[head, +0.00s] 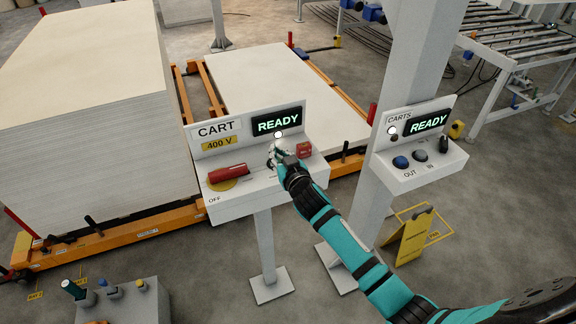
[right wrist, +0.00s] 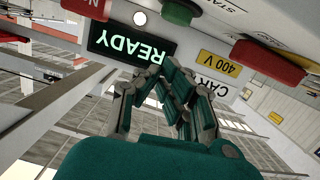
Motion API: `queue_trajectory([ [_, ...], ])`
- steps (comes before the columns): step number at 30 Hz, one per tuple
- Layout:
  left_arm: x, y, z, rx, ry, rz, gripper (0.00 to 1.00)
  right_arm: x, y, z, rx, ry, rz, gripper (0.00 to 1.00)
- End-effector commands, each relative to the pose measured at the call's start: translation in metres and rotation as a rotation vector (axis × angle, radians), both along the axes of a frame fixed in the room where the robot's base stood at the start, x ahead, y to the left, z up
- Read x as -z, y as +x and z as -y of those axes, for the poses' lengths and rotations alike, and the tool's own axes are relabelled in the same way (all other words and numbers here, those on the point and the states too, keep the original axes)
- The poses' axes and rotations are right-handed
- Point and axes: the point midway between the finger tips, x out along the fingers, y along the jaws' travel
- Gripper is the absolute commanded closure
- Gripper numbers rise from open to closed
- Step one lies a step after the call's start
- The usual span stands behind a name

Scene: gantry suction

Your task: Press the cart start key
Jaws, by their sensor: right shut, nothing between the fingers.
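The CART panel (head: 248,175) stands on a post in the head view, with a lit green READY display (head: 277,122) that also shows in the right wrist view (right wrist: 131,47). A green key (right wrist: 180,12) sits at the top edge of the right wrist view, beside partly cut-off lettering that reads "STA". My right gripper (head: 279,155) is shut and empty over the middle of the panel's sloping face, and hides the key there in the head view. In the right wrist view its fingers (right wrist: 166,78) are below the key; contact cannot be told. My left gripper is out of view.
A red rotary switch (head: 228,173) is left of my gripper and a red box-shaped control (head: 304,149) close to its right. A second panel, CARTS (head: 413,172), hangs on the grey column (head: 415,60). Stacked boards (head: 92,105) are behind left.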

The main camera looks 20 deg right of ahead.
Motion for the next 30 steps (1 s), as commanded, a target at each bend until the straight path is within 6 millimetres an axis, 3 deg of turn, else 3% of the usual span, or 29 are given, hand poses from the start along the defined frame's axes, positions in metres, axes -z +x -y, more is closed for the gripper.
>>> queue_trajectory([
  [6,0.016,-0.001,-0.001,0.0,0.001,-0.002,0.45,-0.001,-0.043,0.001,-0.001,-0.002,0.0,1.0],
  [12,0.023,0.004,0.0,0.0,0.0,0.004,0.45,-0.008,-0.07,0.001,-0.001,-0.001,0.001,1.0],
  [18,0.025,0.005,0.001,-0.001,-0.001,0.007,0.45,-0.013,-0.08,0.001,-0.001,-0.001,0.003,1.0],
  [30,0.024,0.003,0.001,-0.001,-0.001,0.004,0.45,-0.013,-0.081,0.001,-0.001,-0.001,0.003,1.0],
])
